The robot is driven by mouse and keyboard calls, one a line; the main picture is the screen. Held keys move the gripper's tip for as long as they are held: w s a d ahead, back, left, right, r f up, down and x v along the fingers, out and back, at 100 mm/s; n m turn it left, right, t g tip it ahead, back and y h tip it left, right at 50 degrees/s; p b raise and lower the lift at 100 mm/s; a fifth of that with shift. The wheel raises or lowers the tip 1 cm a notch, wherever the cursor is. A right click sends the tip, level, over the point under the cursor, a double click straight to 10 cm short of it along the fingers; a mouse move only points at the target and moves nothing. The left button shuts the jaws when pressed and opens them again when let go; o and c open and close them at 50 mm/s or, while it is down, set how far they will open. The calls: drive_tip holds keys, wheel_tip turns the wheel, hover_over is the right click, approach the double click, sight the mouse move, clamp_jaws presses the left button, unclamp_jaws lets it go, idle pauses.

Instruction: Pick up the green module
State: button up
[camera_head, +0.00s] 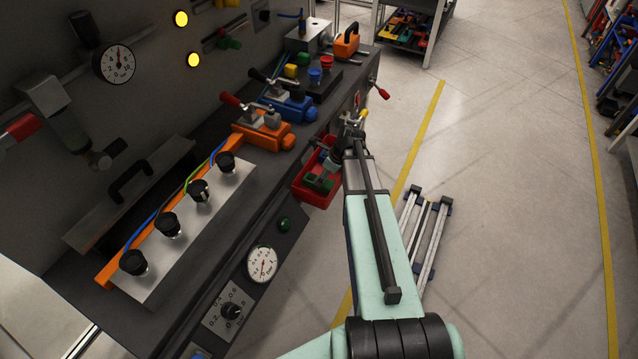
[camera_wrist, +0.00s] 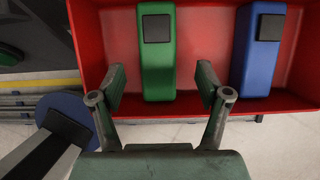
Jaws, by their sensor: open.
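The green module (camera_wrist: 158,70) lies in a red bin, seen in the wrist view. It is a green block with a dark square near its upper end. My gripper (camera_wrist: 161,85) is open, with one finger on each side of the module's lower part in the picture. I cannot tell whether the fingers reach down to its height. In the head view, the green module (camera_head: 319,183) is a small green shape in the bin, partly hidden. My gripper (camera_head: 338,152) is over the bin there, and its fingers are hard to make out.
The red bin (camera_wrist: 210,104) also holds a blue module (camera_wrist: 259,50) to the right of the green one. In the head view, the red bin (camera_head: 309,196) hangs at the edge of the dark workbench (camera_head: 208,268). Orange and blue clamps (camera_head: 262,133) stand on the bench.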

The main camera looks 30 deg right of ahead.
drive_tip(key=shift+p+x, duration=1)
drive_tip(key=shift+x, duration=1.55)
drive_tip(key=shift+s+a, duration=0.1)
drive_tip(key=shift+a, duration=0.05)
drive_tip(key=c, duration=1.4)
